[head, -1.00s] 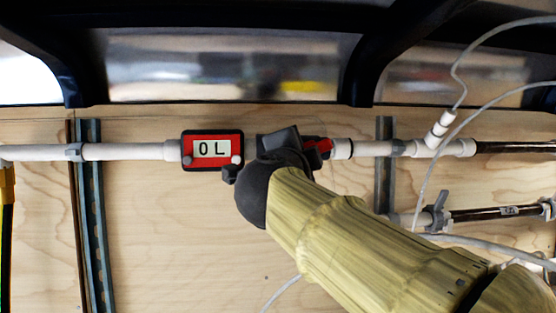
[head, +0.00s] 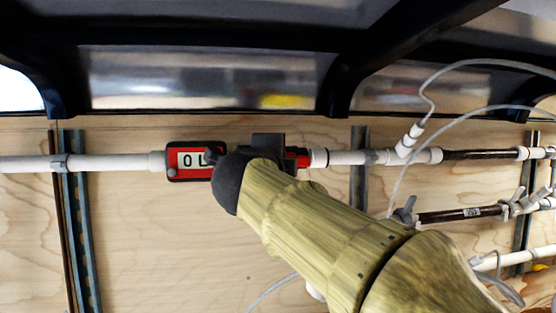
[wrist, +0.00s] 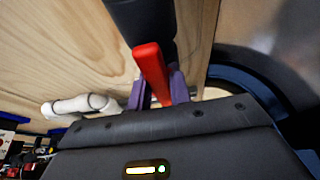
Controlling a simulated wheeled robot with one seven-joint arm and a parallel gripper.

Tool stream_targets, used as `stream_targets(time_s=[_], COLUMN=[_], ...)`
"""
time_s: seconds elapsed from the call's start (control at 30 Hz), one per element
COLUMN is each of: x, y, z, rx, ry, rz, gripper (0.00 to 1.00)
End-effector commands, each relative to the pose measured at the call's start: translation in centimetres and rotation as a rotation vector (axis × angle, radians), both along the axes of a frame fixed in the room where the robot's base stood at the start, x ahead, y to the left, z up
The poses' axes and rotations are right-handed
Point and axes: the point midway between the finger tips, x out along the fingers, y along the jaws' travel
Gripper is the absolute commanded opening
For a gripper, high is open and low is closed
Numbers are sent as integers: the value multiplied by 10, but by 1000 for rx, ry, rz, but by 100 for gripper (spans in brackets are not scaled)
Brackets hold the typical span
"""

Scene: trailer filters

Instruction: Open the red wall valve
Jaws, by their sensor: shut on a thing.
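The red valve handle (wrist: 150,66) stands between the purple fingers of my gripper (wrist: 158,88) in the wrist view. My gripper is shut on it. In the head view, a bit of the red valve (head: 298,157) shows just right of my gripper (head: 268,148), on the white pipe line along the wall. My arm and wrist hide most of the valve and handle, so the handle's angle is hard to tell there. A red meter (head: 172,172) sits on the same pipe to the left, its display partly covered and showing 0.
The white pipe (head: 110,163) runs across the plywood wall (head: 130,240). Metal rails (head: 75,230) stand upright on the wall. A dark shelf frame (head: 220,115) hangs just above. Grey cables (head: 402,180) and lower pipes (head: 460,214) lie to the right.

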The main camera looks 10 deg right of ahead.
Motion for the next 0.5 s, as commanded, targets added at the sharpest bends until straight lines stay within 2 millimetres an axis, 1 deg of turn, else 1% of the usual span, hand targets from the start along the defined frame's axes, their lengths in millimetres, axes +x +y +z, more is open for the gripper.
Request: stream_targets(time_s=[0.27, 0.3, 0.37, 0.4, 0.5], x=[0, 0, 0, 0, 0], y=[1, 1, 0, 0, 0], z=[1, 1, 1, 1, 1], rx=[6, 6, 6, 5, 4], ry=[-5, -5, -5, -3, -3], rz=[3, 3, 3, 2, 1], gripper=[0, 28, 40, 42, 42])
